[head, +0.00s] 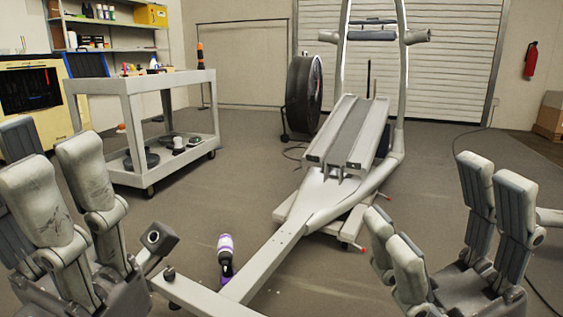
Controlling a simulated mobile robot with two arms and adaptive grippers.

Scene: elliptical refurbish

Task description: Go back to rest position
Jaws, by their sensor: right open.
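My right gripper (437,205) is at the lower right, fingers pointing up. A wide gap separates its two finger pairs, so it is open, with nothing between them. My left gripper (45,155) is at the lower left, fingers also up, with worn light backs toward me. Its near fingers cover much of the space between the fingers, so its opening is unclear. No object shows in it. The grey elliptical machine frame (262,266) stands between the two grippers and runs away from me.
A grey cart (142,84) with tools and dark discs stands at left. A purple-and-white tool (225,250) is beside the frame's front beam. A large black wheel (304,93) stands behind. Shelves, a roller door (455,65) and boxes line the back.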

